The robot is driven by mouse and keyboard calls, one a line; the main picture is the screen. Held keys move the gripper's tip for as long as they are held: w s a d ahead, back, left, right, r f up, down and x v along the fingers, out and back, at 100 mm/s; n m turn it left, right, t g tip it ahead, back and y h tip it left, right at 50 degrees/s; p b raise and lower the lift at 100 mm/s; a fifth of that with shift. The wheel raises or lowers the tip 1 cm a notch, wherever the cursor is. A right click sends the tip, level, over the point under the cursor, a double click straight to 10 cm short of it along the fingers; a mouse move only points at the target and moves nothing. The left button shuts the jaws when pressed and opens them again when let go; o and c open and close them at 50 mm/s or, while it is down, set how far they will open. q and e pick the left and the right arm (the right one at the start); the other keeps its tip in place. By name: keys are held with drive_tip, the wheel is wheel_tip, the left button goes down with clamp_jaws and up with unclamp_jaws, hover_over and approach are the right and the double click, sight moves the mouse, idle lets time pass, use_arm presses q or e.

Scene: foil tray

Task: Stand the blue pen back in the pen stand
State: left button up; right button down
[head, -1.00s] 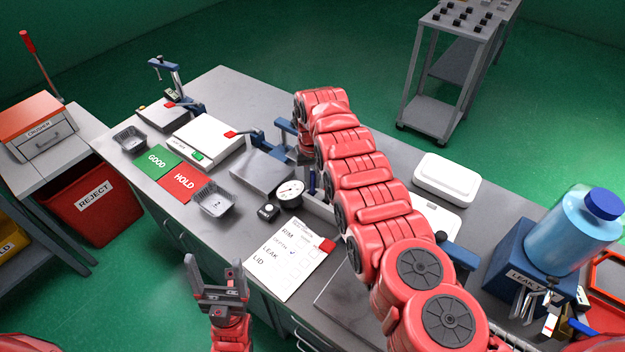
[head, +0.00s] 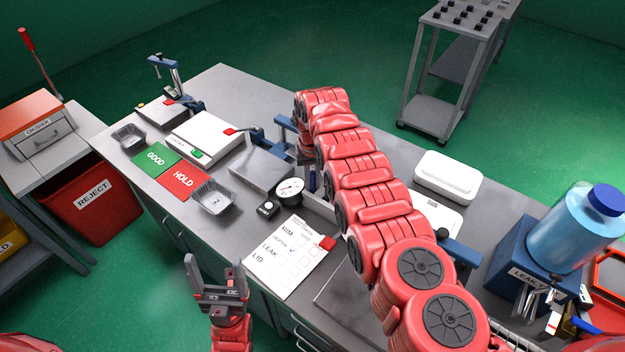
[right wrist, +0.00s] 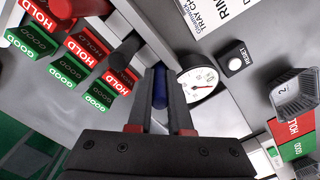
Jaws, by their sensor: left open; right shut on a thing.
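The blue pen (right wrist: 160,90) is between the fingers of my right gripper (right wrist: 160,76) in the right wrist view, and the gripper is shut on it. A blue bit of the pen (head: 312,183) shows in the head view beside the dial gauge, below my right wrist. The pen's lower end and what is under it are hidden by the fingers. I cannot make out the pen stand clearly in either view. My left gripper (head: 216,278) is open and empty in front of the bench edge.
The dial gauge (head: 289,189) and a small black reset button box (head: 268,210) stand close to the pen. A paper checklist (head: 288,256) lies in front. Foil tray 2 (head: 214,199) is to the left. Several GOOD and HOLD blocks (right wrist: 80,50) are near the right gripper.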

sight(313, 172)
drive_tip(key=c, duration=0.8)
unclamp_jaws()
drive_tip(key=shift+o, duration=0.2)
wheel_tip(313, 172, up, 3)
drive_tip(key=p, duration=0.3)
drive_tip(key=shift+r, duration=0.15)
drive_tip(key=shift+r+p, duration=1.15)
drive_tip(key=shift+r, duration=0.3)
